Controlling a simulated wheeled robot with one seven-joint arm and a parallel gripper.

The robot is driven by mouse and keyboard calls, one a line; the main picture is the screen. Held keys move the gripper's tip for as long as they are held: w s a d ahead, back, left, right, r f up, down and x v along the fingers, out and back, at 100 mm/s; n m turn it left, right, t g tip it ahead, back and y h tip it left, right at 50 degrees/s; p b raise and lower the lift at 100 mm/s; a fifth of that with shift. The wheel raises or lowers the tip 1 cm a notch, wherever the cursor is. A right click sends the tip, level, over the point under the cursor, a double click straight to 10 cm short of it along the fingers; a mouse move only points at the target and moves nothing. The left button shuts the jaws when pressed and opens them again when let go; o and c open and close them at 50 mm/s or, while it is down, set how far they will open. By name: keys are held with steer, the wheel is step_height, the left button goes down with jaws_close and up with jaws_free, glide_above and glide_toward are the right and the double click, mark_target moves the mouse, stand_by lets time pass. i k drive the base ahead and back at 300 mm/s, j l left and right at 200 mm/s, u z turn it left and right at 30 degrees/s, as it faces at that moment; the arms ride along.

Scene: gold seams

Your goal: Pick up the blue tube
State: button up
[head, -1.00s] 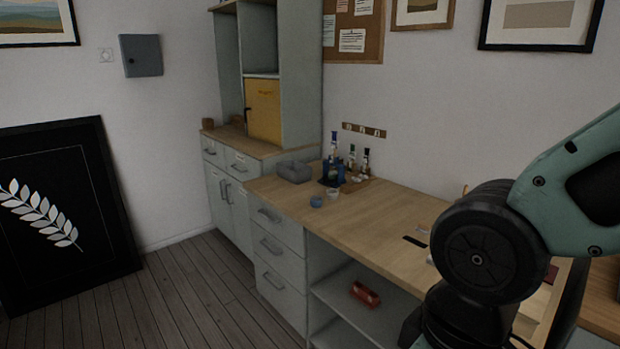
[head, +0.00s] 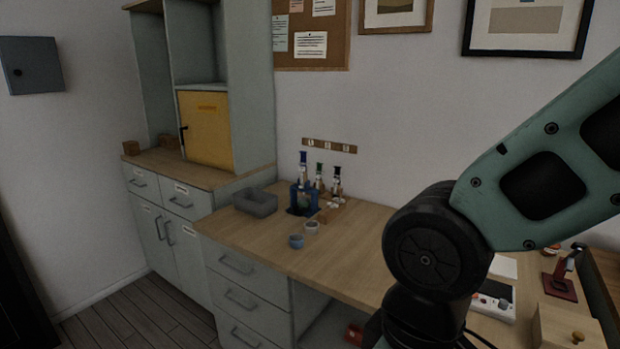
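A tall tube with a blue top (head: 303,160) stands upright near the back of the wooden desk (head: 270,242) in the head view. Its lower part is at a dark blue holder (head: 299,199); I cannot tell how it is seated. A green-topped tube (head: 319,174) and a dark-topped tube (head: 336,180) stand just right of it. Of my arm, only the upper links and a black joint show at the right. My gripper is outside the picture.
A grey open bin (head: 255,203) stands left of the tubes. A small blue round item (head: 296,241) and a pale cup (head: 312,227) sit in front. A yellow cabinet door (head: 207,130) is at the back left. The front middle desk is mostly clear.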

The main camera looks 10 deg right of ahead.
mark_target(304, 167)
steer(key=i+j+z, duration=0.15)
steer(key=z, duration=0.3)
steer(key=i+j+z, duration=0.15)
steer(key=z, duration=0.3)
steer(key=i+j+z, duration=0.15)
steer(key=j, duration=0.35)
steer(key=i+j+z, duration=0.15)
steer(key=j, duration=0.3)
steer(key=j+z, duration=0.1)
steer(key=j, duration=0.4)
steer(key=i+j+z, duration=0.15)
steer(key=j, duration=0.4)
steer(key=i+j, duration=0.1)
steer(key=j, duration=0.55)
steer(key=i+j, duration=0.1)
steer(key=j, duration=0.55)
steer(key=i+j, duration=0.1)
steer(key=j, duration=0.6)
